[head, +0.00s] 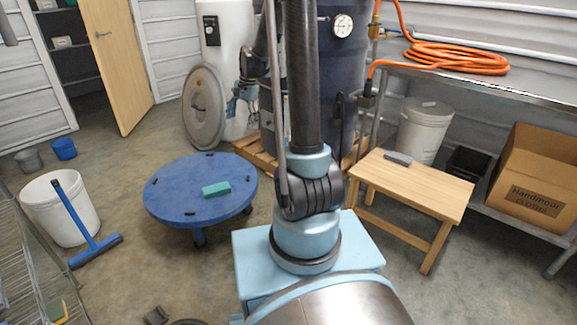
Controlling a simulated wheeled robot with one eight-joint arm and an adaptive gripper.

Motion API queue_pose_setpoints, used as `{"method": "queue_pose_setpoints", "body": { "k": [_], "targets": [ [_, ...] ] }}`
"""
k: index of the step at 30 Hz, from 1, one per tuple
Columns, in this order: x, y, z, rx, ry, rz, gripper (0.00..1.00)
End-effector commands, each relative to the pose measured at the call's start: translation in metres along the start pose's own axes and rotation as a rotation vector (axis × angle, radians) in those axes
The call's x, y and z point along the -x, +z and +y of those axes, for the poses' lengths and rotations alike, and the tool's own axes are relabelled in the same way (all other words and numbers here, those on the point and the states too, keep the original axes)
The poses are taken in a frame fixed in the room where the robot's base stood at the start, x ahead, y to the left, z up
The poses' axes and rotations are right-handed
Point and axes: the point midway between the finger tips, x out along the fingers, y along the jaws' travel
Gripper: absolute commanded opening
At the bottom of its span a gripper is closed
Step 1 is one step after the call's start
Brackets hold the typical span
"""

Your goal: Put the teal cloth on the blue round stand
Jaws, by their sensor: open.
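The teal cloth (216,189), a small folded-looking block, lies flat on the blue round stand (172,208), right of the stand's centre. The stand is a low disc on short legs or casters, with several small dark pieces around its top. My gripper (233,110) is small in the head view, behind and above the stand, in front of the white tank. It is open and apart from the cloth, with nothing visible in it. Its fingers are hard to make out against the background.
A wooden bench (420,183) with a grey block (398,158) stands at right. A white bucket (70,222) and blue squeegee (88,232) are at left, near a wire rack (25,262). A grey round lid (203,108) leans behind the stand.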

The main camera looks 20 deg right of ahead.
Motion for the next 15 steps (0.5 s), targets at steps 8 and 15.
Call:
{"method": "queue_pose_setpoints", "body": {
  "k": [8, 15],
  "targets": [
    [0.046, 0.038, 0.059, 0.141, 0.012, 0.045, 0.78],
    [0.072, 0.07, 0.112, 0.264, 0.028, 0.084, 0.78]
  ]
}}
